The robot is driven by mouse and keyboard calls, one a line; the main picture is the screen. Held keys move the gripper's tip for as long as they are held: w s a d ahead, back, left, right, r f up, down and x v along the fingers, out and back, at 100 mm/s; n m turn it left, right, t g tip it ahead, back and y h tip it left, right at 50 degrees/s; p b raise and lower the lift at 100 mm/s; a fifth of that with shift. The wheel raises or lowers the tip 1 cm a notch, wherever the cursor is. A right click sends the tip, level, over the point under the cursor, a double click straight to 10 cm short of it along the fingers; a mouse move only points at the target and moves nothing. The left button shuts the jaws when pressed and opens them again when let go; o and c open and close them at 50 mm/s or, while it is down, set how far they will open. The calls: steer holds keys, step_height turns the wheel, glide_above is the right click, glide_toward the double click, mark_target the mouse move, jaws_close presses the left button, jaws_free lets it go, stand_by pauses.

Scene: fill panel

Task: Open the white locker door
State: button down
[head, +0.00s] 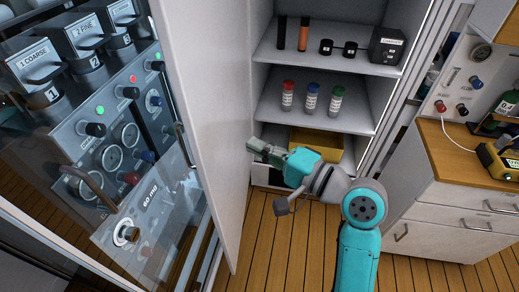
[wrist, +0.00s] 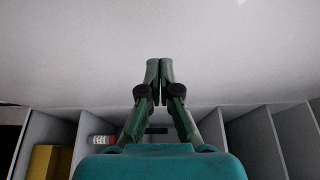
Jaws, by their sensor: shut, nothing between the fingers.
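The white locker door (head: 208,110) stands swung wide open on the left side of the locker (head: 256,85), and the shelves inside are exposed. In the wrist view the door's pale inner face (wrist: 160,35) fills the upper part. My gripper (head: 252,147) is shut and empty, between the open door and the shelves, with its fingers pointing left at the door's inner face. The closed fingertips (wrist: 159,64) show against that face in the wrist view. I cannot tell whether they touch it.
The shelves hold capped bottles (head: 311,98), dark and orange cylinders (head: 304,34), a black box (head: 387,45) and a yellow bin (head: 325,143). A control panel (head: 110,140) stands left of the door. A wooden-topped cabinet (head: 455,195) stands right. Wooden floor (head: 270,245) is clear in front.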

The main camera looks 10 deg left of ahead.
steer(key=s+v, duration=0.2)
steer(key=v, duration=0.8)
steer(key=shift+a, duration=0.3)
steer(key=s+d+f+m+t+h, duration=0.1)
steer(key=s+d+f+t+h, duration=0.2)
steer(key=f, duration=0.4)
steer(key=s+d+f+m+t+h, duration=0.2)
steer(key=d+f+h, duration=0.25)
steer(key=f, duration=0.25)
steer(key=s+d+f+m+t+h, duration=0.1)
steer(key=s+d+f+t+h, duration=0.2)
steer(key=f, duration=0.5)
steer(key=s+d+f+n+h, duration=0.25)
steer(key=s+d+h, duration=0.35)
steer(key=s, duration=0.5)
steer(key=s+d+r+n, duration=0.1)
steer(key=s+n, duration=0.2)
steer(key=s, duration=0.3)
steer(key=s+d+r+n, duration=0.1)
steer(key=s+n, duration=0.2)
steer(key=s, duration=0.3)
steer(key=shift+d+r, duration=0.25)
steer(key=shift+d, duration=0.1)
